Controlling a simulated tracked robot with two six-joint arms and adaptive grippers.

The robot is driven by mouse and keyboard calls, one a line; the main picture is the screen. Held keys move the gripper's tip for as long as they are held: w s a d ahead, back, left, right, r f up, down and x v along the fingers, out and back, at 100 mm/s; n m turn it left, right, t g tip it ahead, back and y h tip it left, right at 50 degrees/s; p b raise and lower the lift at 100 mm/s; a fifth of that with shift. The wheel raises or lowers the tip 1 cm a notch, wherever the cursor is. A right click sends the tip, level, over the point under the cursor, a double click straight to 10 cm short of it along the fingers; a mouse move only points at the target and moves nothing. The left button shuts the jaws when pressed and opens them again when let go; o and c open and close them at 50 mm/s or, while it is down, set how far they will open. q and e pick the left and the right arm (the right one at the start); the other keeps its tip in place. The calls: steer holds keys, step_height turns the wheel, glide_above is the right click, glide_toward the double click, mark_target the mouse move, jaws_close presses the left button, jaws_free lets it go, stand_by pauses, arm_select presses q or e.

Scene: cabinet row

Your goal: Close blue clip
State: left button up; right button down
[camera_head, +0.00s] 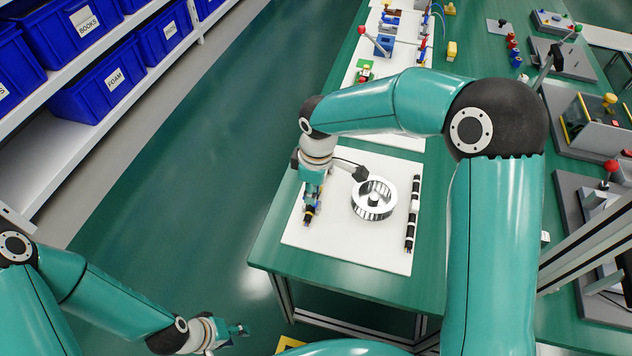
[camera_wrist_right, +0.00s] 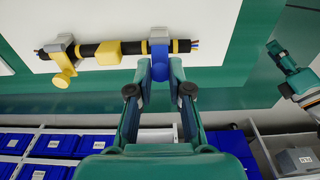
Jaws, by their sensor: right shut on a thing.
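In the right wrist view, a dark cable (camera_wrist_right: 189,46) with yellow bands lies along a white board. The blue clip (camera_wrist_right: 159,42) sits across it near its right end, with a rounded blue part hanging below the cable. My right gripper (camera_wrist_right: 160,70) is shut on this blue part, one finger on each side. Whether the clip's jaw is fully closed cannot be told. In the head view, my right gripper (camera_head: 309,208) is low over the board's left side and largely hides the clip. My left gripper (camera_head: 240,329) is empty, away from the table, its fingers too small to judge.
A yellow piece (camera_wrist_right: 108,53) and a grey clip (camera_wrist_right: 61,48) with a yellow knob sit on the same cable. On the white board (camera_head: 350,250) are a white slotted wheel (camera_head: 386,197) and a black-and-white rod (camera_head: 412,215). Blue bins (camera_head: 100,82) fill shelves at left.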

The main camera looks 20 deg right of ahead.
steer(key=shift+w+a+g+h+p, duration=0.65)
steer(key=shift+g+h+p, duration=0.15)
steer(key=shift+h+p, duration=0.45)
steer(key=shift+w+a+f+g+h+p, duration=0.1)
steer(key=shift+a+f+g+h+p, duration=0.25)
steer(key=shift+h+p, duration=0.25)
steer(key=shift+w+a+f+g+h, duration=0.15)
steer(key=shift+f+g+h, duration=0.1)
steer(key=shift+g+h, duration=0.3)
steer(key=shift+w+a+f+g+h, duration=0.2)
steer(key=shift+f+g+h, duration=0.25)
steer(key=shift+h, duration=0.45)
steer(key=shift+r, duration=0.15)
steer(key=c, duration=1.1)
jaws_free()
steer(key=shift+w, duration=0.1)
steer(key=shift+o, duration=0.2)
steer(key=shift+a, duration=0.1)
